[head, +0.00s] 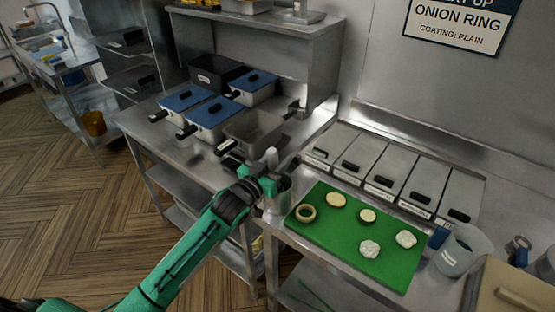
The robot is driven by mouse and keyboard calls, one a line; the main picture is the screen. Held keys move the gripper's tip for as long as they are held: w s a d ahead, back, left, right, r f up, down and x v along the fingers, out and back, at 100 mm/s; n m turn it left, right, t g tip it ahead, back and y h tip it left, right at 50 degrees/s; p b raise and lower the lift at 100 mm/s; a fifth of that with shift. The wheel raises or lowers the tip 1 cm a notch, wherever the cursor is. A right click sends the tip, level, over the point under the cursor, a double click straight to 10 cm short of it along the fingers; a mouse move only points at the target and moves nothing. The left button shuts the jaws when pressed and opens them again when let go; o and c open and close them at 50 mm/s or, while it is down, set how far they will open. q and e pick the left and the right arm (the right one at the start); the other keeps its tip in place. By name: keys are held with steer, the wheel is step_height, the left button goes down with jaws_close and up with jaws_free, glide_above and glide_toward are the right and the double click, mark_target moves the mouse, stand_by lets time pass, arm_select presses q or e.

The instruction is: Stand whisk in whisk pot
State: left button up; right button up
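My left gripper (272,168) is over the steel counter, at the left edge of the green board. Its fingers are small and partly hidden by its own wrist, so I cannot tell whether they are open or shut. A steel cylindrical pot (279,199), which looks like the whisk pot, stands just below the gripper and is partly covered by it. No whisk can be made out clearly; a small pale grey piece sticks up at the gripper, and I cannot tell what it is. My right gripper is not in view.
A green board (345,262) holds a ring and several pale pieces. Lidded bins (385,172) line the wall behind it. A clear jug (453,256) stands to its right. Blue-lidded containers (210,117) and an open grey pan (253,132) sit on the left counter.

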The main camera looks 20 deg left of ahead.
arm_select(q)
steer(key=shift+o, duration=1)
steer(key=shift+s, duration=0.15)
steer(key=b+v, duration=0.4)
steer(key=v, duration=0.9)
steer(key=shift+s, duration=0.2)
